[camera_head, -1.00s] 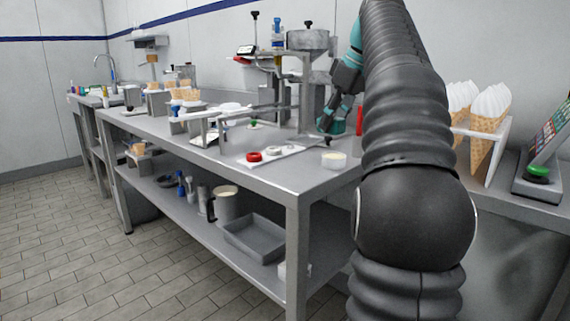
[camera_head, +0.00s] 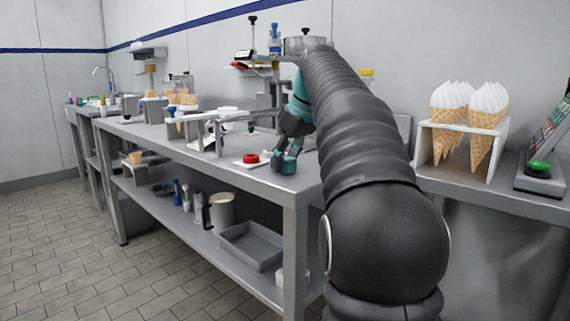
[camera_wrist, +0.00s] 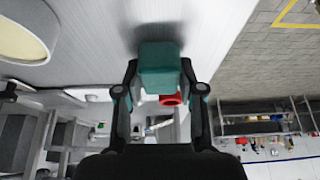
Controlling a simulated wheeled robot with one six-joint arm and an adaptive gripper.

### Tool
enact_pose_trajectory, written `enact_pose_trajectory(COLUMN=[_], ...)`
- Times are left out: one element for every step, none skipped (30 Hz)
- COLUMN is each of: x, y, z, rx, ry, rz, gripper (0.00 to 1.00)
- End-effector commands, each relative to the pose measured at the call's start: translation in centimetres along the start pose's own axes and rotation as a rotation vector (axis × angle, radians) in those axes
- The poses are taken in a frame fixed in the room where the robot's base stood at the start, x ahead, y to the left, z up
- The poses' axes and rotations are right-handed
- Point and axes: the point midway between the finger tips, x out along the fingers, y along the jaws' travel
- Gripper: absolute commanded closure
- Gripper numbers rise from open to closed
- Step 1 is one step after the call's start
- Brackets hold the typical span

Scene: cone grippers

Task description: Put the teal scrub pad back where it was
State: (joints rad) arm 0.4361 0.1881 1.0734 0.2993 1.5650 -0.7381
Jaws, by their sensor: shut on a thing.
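The teal scrub pad (camera_wrist: 159,68) is a small block pinched between the two fingers of my gripper (camera_wrist: 159,78) in the wrist view. In the head view my gripper (camera_head: 285,160) points down low over the front right part of the steel worktable (camera_head: 245,177), just right of a red round piece (camera_head: 251,158). The pad is hard to tell from the teal fingertips there. I cannot tell whether the pad touches the tabletop.
The red piece sits on a white strip that my gripper partly hides. A round cream-filled cup (camera_wrist: 20,32) is close by in the wrist view. Metal stands crowd the table behind. A cone rack (camera_head: 460,150) stands at right. The lower shelf holds a grey tray (camera_head: 252,246).

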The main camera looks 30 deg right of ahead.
Motion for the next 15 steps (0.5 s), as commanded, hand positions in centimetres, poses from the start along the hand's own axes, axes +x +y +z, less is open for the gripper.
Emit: enact_pose_trajectory(x=[0.05,0.03,0.00,-0.01,-0.02,-0.02,0.00,0.04,0.15,0.24,0.32,0.22,0.21,0.21,0.21], y=[0.00,0.00,0.01,0.01,0.01,0.01,0.01,0.01,0.01,0.01,0.01,0.01,0.01,0.01,0.01], z=[0.06,0.05,0.03,0.03,0.03,0.03,0.04,0.06,0.11,0.16,0.20,0.15,0.15,0.14,0.14], rx=[0.000,0.000,0.000,0.000,0.000,0.000,0.000,0.000,0.000,0.000,0.000,0.000,0.000,0.000,0.000], ry=[0.001,0.001,0.001,0.001,0.000,0.000,0.000,0.000,0.000,0.000,0.000,0.000,0.000,0.000,0.000], rz=[0.001,0.001,0.001,0.001,0.001,0.001,0.001,0.000,0.000,0.000,0.000,0.000,0.000,0.000,0.000], gripper=[0.94,0.94,0.94,0.94,0.94,0.94,0.94,0.94,0.94,0.94,0.94,0.52,0.44,0.37,0.37])
